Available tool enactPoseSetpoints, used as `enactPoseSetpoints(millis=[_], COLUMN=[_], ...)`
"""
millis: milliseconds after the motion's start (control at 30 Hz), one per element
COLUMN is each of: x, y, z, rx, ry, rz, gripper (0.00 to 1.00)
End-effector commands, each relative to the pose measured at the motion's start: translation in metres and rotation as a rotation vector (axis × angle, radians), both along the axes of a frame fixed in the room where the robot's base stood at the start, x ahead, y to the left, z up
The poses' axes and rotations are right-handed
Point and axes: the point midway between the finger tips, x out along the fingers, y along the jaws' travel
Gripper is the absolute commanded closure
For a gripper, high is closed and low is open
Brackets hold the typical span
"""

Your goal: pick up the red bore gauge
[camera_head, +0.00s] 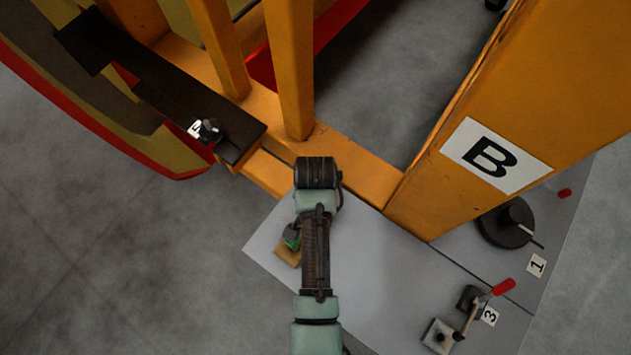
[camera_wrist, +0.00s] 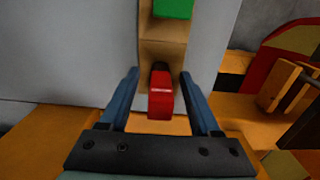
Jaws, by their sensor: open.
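A red block-like piece with a dark end, which looks like the red bore gauge (camera_wrist: 160,98), shows in the wrist view at the near end of a tan wooden holder (camera_wrist: 163,48). My gripper (camera_wrist: 159,74) is open, with one blue finger on each side of the red piece and a gap visible on both sides. I cannot tell how deep the fingers reach around it. A green piece (camera_wrist: 173,8) sits farther along the same holder.
The holder stands on a grey table (camera_head: 375,270). An orange frame post (camera_head: 470,120) marked B rises behind. Red-handled tools, one on a stand (camera_head: 468,315) and one on a black disc (camera_head: 505,225), stand to the right. A black bar (camera_head: 235,140) lies at left.

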Motion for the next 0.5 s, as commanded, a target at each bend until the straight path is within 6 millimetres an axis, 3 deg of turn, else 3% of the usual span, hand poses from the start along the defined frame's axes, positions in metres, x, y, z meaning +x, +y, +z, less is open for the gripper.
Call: enactPoseSetpoints(millis=[233, 500], x=[0.0004, 0.0004], y=[-0.0001, -0.0001], z=[-0.001, -0.0008], rx=[0.0, 0.0], ry=[-0.001, -0.001], rz=[0.0, 0.0], gripper=[0.38, 0.87])
